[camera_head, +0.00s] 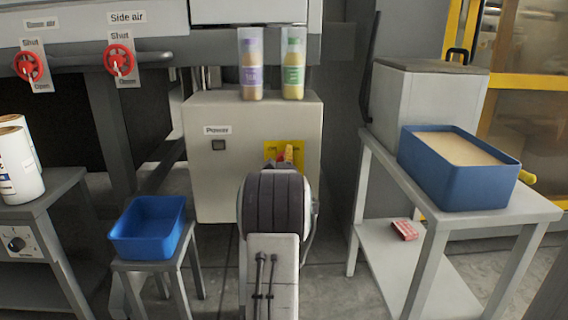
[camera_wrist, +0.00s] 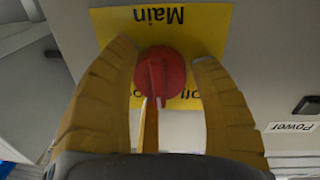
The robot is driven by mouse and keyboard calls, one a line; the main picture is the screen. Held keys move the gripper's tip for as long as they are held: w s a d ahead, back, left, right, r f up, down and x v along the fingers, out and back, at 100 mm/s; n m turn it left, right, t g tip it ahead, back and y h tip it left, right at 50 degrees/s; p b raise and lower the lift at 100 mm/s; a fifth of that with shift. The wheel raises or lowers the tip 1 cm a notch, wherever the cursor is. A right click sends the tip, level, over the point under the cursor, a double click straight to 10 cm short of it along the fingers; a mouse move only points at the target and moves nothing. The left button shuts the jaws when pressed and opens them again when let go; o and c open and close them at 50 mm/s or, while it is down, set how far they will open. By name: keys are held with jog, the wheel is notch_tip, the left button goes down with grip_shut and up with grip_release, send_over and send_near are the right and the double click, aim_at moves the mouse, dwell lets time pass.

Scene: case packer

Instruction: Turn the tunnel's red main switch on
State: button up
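The red main switch (camera_wrist: 160,74) is a round knob with a raised ridge. It sits on a yellow plate (camera_wrist: 212,18) marked "Main", upside down in the wrist view. In the wrist view my gripper (camera_wrist: 166,58) is open, with one yellow finger on each side of the knob. A gap shows at the right finger; the left finger is very near the knob, and I cannot tell if it touches. In the head view the yellow plate (camera_head: 269,147) is on the front of a grey box (camera_head: 222,185), and my arm hides most of the knob and gripper.
A dark square indicator (camera_head: 218,145) sits under the "Power" label. Two bottles (camera_head: 251,65) stand on the box. A blue bin (camera_head: 148,245) is on a low stool at left. A blue tray (camera_head: 458,185) is on the right table. Two red valves (camera_head: 118,60) are at upper left.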

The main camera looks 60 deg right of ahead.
jog(key=c, duration=0.8)
jog(key=shift+r, duration=0.1)
jog(key=shift+m, duration=0.3)
jog(key=shift+r+m, duration=0.2)
jog(key=shift+m, duration=2.5)
jog(key=o, duration=0.9)
jog(key=shift+w, duration=0.1)
jog(key=shift+c, duration=0.2)
jog(key=o, duration=0.3)
jog(key=shift+f, duration=0.2)
jog(key=shift+a, duration=0.1)
